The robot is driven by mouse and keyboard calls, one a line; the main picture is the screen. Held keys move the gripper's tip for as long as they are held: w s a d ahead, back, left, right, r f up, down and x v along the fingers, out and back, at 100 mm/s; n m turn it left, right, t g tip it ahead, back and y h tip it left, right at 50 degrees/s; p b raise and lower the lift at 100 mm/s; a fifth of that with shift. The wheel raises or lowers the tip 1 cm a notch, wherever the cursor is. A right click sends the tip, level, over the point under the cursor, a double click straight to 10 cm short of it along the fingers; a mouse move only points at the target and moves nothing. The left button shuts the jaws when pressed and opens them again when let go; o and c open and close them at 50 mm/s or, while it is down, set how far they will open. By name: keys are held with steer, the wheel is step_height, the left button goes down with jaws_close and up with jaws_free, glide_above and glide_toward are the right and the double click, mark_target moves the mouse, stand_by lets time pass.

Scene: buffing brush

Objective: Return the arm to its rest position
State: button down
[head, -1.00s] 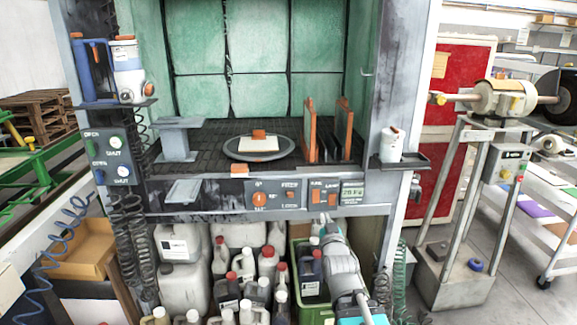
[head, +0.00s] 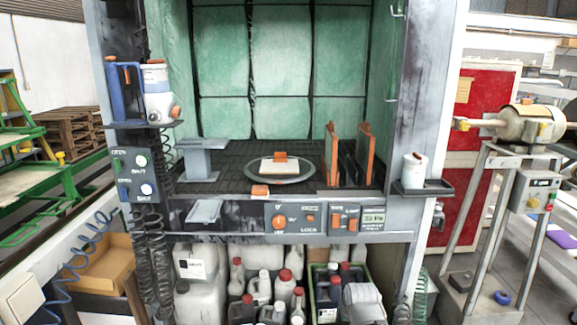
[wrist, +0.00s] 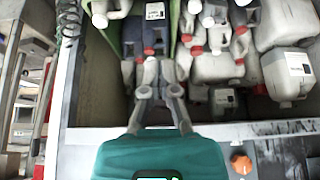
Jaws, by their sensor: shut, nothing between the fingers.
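My gripper (wrist: 160,80) shows in the wrist view with its grey fingers together and nothing between them. It points toward the crate and jugs under the spray booth; I cannot tell the gap. In the head view a grey part of my arm (head: 362,302) shows at the bottom edge, in front of the green crate (head: 312,290). The fingers cannot be made out there. The buffing motor (head: 525,125) stands on its pedestal at the right, apart from my arm.
The booth holds a round turntable (head: 279,180) with a pale block and orange piece on it. The booth's front control panel (head: 318,219) lies close to my gripper. Several white jugs (head: 197,299) crowd the space below. A white cup (head: 414,169) stands on a right-hand shelf.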

steer(key=s+f+g, duration=0.2)
steer(key=s+g, duration=0.4)
steer(key=s, duration=0.3)
step_height(320, 180, up, 23)
steer(key=p, duration=2.2)
steer(key=shift+d+f+p, duration=0.15)
steer(key=shift+f+p, duration=0.05)
steer(key=shift+p, duration=0.15)
